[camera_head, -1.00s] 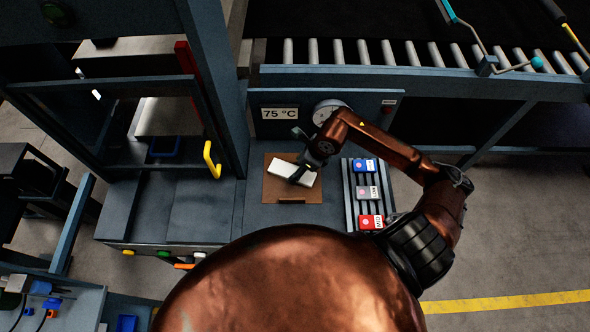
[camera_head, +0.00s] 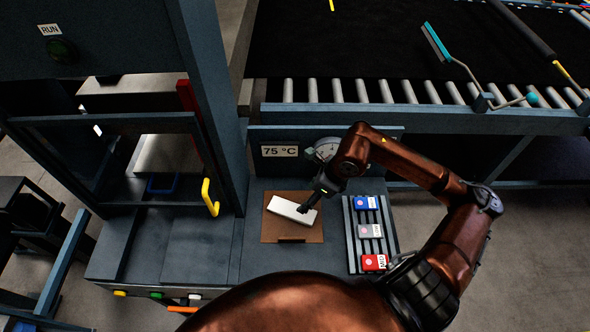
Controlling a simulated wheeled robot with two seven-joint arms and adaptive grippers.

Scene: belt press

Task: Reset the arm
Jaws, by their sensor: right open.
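My right arm comes in from the lower right. Its gripper (camera_head: 312,199) is open and points down at the right end of a white block (camera_head: 288,209). The block lies tilted on a brown square board (camera_head: 310,234) on the grey bench. Whether the fingertips touch the block cannot be told from this view. My left gripper does not show.
A rack with blue (camera_head: 366,202), grey (camera_head: 370,231) and red (camera_head: 374,262) blocks stands right of the board. A dial (camera_head: 326,148) and a "75 °C" sign (camera_head: 279,151) are behind. A press frame with a yellow handle (camera_head: 210,197) is left; a roller conveyor (camera_head: 400,92) is at the back.

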